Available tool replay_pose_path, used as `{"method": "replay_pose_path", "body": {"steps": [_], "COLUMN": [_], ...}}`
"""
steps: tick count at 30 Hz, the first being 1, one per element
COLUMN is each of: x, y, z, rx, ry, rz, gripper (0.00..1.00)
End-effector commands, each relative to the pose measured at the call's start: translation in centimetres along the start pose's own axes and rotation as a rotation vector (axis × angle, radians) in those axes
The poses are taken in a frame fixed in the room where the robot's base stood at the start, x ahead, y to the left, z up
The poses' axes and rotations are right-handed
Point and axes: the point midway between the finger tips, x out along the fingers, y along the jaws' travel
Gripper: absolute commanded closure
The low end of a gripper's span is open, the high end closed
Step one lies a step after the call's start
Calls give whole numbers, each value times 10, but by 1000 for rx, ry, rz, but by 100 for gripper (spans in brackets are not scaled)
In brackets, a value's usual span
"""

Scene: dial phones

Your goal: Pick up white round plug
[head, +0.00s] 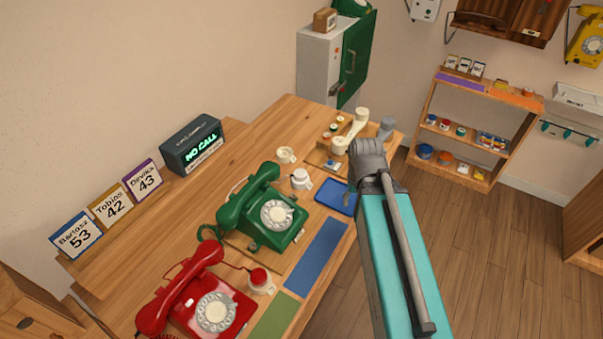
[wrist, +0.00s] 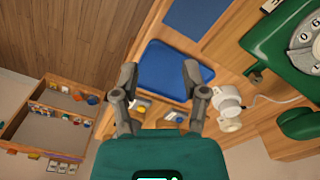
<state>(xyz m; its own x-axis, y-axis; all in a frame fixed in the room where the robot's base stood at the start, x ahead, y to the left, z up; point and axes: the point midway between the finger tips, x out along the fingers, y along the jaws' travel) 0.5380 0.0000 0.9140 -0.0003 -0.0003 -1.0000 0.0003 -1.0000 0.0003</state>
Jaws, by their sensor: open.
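A white round piece (head: 300,177), which looks like the white round plug, stands on the wooden table beside the green phone. It also shows in the wrist view (wrist: 225,97), with a pale cord running right toward the green phone. A cream round piece (head: 285,155) sits just behind it and shows close by in the wrist view (wrist: 229,123). My gripper (wrist: 160,70) is open and empty, its fingers apart over the blue tray's area, to the left of the white piece in the wrist view. In the head view my arm mostly hides the gripper.
A green phone (head: 265,212) and a red phone (head: 200,295) stand nearby, with a red plug (head: 258,276) in front. A blue tray (head: 335,197) lies at the table's edge.

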Motion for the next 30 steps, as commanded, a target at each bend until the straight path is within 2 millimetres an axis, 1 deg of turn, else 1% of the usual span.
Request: {"method": "replay_pose_path", "body": {"steps": [2, 3, 8, 9, 10, 14, 17, 23, 30], "x": [0, 0, -1, -1, -2, -5, -8, -17, -28], "y": [0, 0, -1, -2, -2, -7, -12, -30, -56], "z": [0, 0, -2, -4, -5, -15, -26, -56, -93], "rx": [0, 0, -15, -26, -37, -126, -223, -496, -863], "ry": [0, 0, 0, 0, 0, 0, 0, 0, 0], "rz": [0, 0, 0, 0, 0, 0, 0, 0, 0], "gripper": [43, 39, 9, 2, 0, 0, 0, 0, 0]}}
